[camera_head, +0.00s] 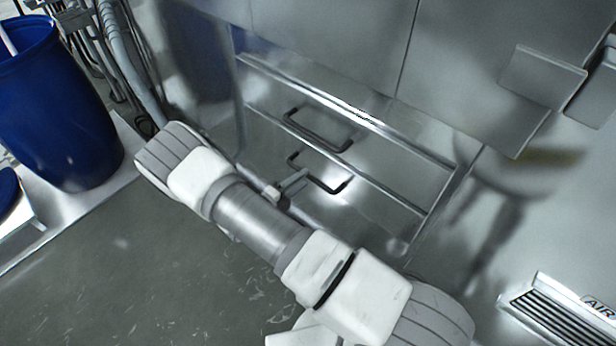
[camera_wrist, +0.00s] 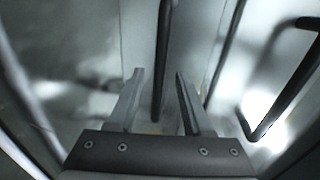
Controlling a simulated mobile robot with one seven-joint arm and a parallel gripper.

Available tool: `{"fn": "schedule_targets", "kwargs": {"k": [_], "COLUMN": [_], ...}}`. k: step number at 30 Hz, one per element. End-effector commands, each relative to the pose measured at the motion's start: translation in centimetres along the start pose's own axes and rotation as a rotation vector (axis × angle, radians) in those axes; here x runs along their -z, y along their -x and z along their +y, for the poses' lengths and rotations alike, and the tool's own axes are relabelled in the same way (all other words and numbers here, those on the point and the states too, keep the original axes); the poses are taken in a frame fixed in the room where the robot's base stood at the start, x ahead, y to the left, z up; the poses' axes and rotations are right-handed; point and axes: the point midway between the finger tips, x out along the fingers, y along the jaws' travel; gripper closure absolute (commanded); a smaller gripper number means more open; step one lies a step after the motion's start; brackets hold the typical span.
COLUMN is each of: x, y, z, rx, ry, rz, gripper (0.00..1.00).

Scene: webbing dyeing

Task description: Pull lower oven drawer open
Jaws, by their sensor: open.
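The lower drawer (camera_head: 372,216) has a bare metal front and looks closed, flush with the front above it. Its black bar handle (camera_head: 331,187) is partly hidden by my gripper in the head view. My gripper (camera_head: 303,179) is at this handle, reaching in from the lower left. In the wrist view, my gripper (camera_wrist: 159,73) is open, with one finger on each side of the dark handle bar (camera_wrist: 165,38). I cannot tell whether either finger touches the bar.
The upper drawer's black handle (camera_head: 318,132) is close above; it also shows at the right of the wrist view (camera_wrist: 283,100). A blue barrel (camera_head: 55,110) stands at the left. A vent marked AIR (camera_head: 560,312) is at the lower right. The floor (camera_head: 110,275) at lower left is clear.

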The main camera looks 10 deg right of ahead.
Motion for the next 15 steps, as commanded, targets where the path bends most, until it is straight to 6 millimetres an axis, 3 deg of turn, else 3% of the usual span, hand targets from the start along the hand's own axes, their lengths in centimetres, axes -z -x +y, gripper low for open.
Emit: {"fn": "schedule_targets", "kwargs": {"k": [6, 15], "x": [0.0, 0.0], "y": [-2.9, -3.6], "z": [0.1, 0.0], "rx": [0.000, 0.000], "ry": [0.000, 0.000], "rz": [0.001, 0.000], "gripper": [0.50, 0.50]}}
